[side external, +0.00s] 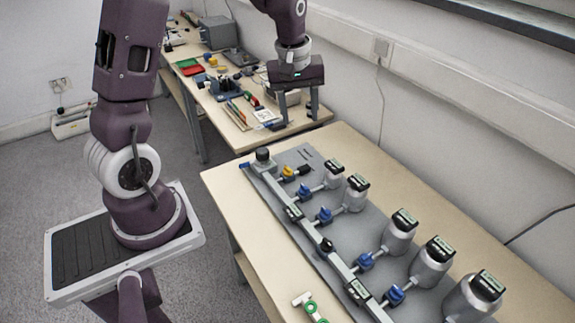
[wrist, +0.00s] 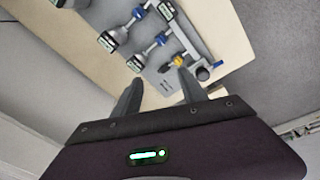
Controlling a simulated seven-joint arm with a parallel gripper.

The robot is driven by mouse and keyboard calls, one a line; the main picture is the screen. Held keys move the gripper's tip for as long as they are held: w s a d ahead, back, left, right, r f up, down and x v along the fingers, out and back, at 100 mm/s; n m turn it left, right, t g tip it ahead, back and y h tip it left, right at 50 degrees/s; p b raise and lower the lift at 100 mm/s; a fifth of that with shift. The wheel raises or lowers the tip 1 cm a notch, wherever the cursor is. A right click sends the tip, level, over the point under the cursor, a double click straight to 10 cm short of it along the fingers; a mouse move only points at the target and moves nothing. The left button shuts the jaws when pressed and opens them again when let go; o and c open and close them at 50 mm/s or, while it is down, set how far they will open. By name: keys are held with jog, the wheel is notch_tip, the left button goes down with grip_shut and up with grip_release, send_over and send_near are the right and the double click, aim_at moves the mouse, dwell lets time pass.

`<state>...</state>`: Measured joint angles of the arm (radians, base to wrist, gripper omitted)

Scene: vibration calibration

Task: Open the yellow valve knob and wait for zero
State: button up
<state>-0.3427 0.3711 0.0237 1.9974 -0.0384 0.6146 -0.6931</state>
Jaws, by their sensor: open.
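The yellow valve knob (side external: 288,171) sits at the far end of the grey manifold plate (side external: 302,153), near a round black-topped fitting (side external: 263,155). It also shows in the wrist view (wrist: 179,61), just beyond my fingertips. My gripper (side external: 297,108) is open and empty, with its fingers pointing down. It hangs above and behind the far end of the plate, apart from the knob. In the wrist view my two fingers (wrist: 160,80) stand apart with the plate's end between and beyond them. The knob's exact turn angle is too small to tell.
Blue valve knobs (side external: 326,214) and metal gauges with black displays (side external: 402,222) line the manifold. A green ring-shaped item (side external: 311,307) lies at the near table edge. A second table (side external: 243,134) behind holds tools and trays. A wall runs along the right.

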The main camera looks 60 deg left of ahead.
aim_at(287, 168)
jog(key=a+f+n, duration=0.1)
jog(key=a+f, duration=0.1)
jog(key=f, duration=0.3)
jog(key=w+a+f+n+g, duration=0.1)
jog(key=a+f+n, duration=0.1)
jog(key=f, duration=0.3)
jog(key=a+f+n, duration=0.2)
jog(key=a+f, duration=0.1)
jog(key=f, duration=0.1)
jog(key=shift+w+a+f+g, duration=0.25)
jog(key=shift+w+f+g, duration=0.05)
jog(key=shift+w+f, duration=0.1)
jog(key=shift+n, duration=0.3)
jog(key=f, duration=0.8)
jog(key=shift+s+a+f, duration=0.1)
jog(key=shift+a+f, duration=0.1)
jog(key=shift+a, duration=0.05)
grip_shut()
